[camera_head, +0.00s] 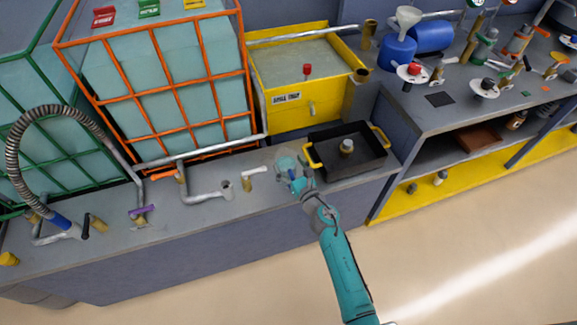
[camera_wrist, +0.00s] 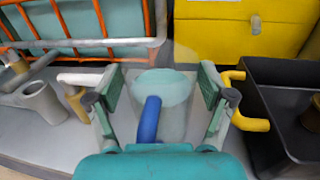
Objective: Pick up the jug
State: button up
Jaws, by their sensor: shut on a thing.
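The jug (camera_wrist: 182,92) is a clear, translucent vessel with a pale teal patch inside and a blue handle (camera_wrist: 150,118) facing my wrist. In the head view the jug (camera_head: 286,163) is small and partly covered by my gripper (camera_head: 298,186), at the bench between the white-handled tap and the black tray. In the wrist view the two fingers of my gripper (camera_wrist: 160,95) stand on either side of the jug and are shut on it. I cannot tell whether its base touches the bench.
A black tray (camera_head: 325,170) with yellow handles sits close right of the jug, a small can (camera_head: 347,146) in it. A white-handled tap (camera_head: 250,178) and an open pipe cup (camera_head: 227,190) stand left. The orange-caged tank (camera_head: 248,100) and yellow spill tray (camera_head: 290,119) are behind.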

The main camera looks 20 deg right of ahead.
jog(key=shift+r, duration=4.9)
